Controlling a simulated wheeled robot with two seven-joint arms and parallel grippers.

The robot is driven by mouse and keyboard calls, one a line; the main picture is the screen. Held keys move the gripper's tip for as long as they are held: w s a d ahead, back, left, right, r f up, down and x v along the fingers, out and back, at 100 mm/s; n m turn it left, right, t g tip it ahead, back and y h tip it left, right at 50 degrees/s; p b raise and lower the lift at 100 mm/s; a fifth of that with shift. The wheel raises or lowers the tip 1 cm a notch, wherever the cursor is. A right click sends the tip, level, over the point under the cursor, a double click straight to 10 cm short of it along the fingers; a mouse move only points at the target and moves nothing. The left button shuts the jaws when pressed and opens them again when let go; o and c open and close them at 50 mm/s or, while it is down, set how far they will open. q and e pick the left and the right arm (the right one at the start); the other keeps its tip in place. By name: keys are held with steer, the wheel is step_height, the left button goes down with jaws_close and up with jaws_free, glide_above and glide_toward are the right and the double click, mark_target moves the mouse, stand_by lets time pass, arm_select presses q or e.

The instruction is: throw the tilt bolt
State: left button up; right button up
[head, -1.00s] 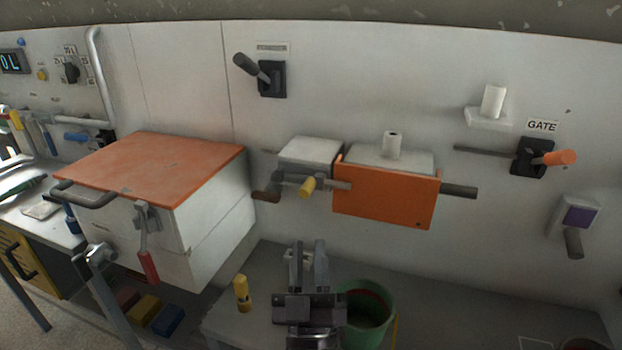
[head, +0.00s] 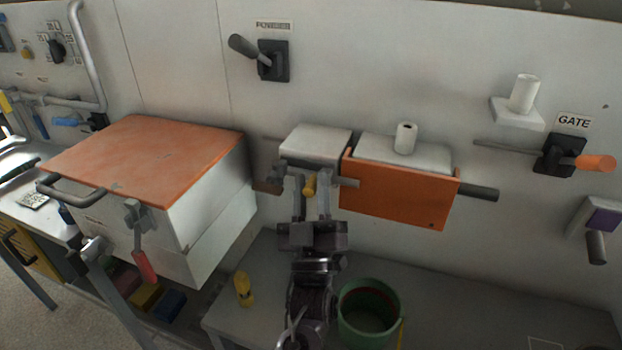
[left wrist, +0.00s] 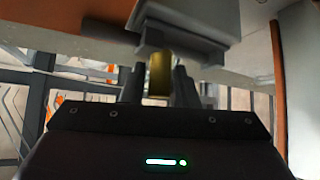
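The tilt bolt appears to be the grey sliding bolt with a yellow knob (head: 310,186), mounted at the front of the grey box left of the orange panel. My left gripper (head: 311,190) reaches up to it from below, with one finger on each side of the knob. The fingers look open, with a small gap beside the knob in the head view. In the left wrist view the yellow knob (left wrist: 160,75) stands between the fingertips (left wrist: 160,82), under a grey block. Contact cannot be told. My right gripper is not in view.
An orange panel (head: 400,196) with a grey bar stands right of the bolt. An orange-lidded box (head: 145,155) is at left. A green bucket (head: 368,312) and a yellow bottle (head: 243,289) stand on the bench below. The GATE lever (head: 590,163) is at right.

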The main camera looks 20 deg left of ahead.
arm_select(q)
steer(key=shift+w+r, duration=0.2)
steer(key=shift+r, duration=0.05)
jaws_close()
steer(key=a, duration=0.5)
steer(key=shift+w+a, duration=0.1)
steer(key=shift+a, duration=0.05)
